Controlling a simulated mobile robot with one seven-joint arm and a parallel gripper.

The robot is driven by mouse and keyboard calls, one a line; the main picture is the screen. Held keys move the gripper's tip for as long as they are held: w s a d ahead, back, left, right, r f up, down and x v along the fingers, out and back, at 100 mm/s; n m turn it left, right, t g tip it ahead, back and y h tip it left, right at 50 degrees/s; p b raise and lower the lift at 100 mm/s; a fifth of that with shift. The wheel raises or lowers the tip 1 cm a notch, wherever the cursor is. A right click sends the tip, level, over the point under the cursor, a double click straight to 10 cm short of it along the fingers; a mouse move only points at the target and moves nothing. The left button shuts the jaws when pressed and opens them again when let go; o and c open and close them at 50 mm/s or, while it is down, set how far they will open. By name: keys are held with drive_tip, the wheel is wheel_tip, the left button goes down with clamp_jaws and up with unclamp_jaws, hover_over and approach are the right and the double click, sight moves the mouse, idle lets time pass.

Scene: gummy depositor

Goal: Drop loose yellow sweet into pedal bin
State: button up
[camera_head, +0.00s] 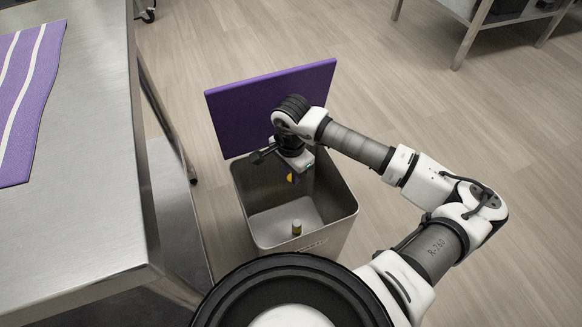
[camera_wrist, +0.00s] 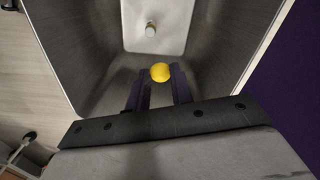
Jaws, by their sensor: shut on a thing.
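The yellow sweet (camera_wrist: 160,72) is round and sits between the fingertips of my gripper (camera_wrist: 160,82) in the wrist view. My gripper is shut on it. In the head view the sweet (camera_head: 290,177) shows as a small yellow spot below my gripper (camera_head: 291,172), over the open mouth of the pedal bin (camera_head: 335,212). The bin is a square grey metal box, and its purple lid (camera_head: 245,112) stands open at the back. The wrist view looks down into the bin (camera_wrist: 85,50), with the sweet above its floor.
A small yellow-green object with a pale top (camera_head: 297,228) stands on the bin floor. A steel table (camera_head: 80,210) with a purple and white striped mat (camera_head: 30,110) stands left of the bin. Open wooden-look floor (camera_head: 440,110) lies to the right.

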drive_tip(key=shift+f, duration=0.1)
drive_tip(key=o, duration=1)
wheel_tip(320, 180, up, 14)
drive_tip(key=shift+f+p, duration=0.1)
drive_tip(key=shift+p, duration=1.05)
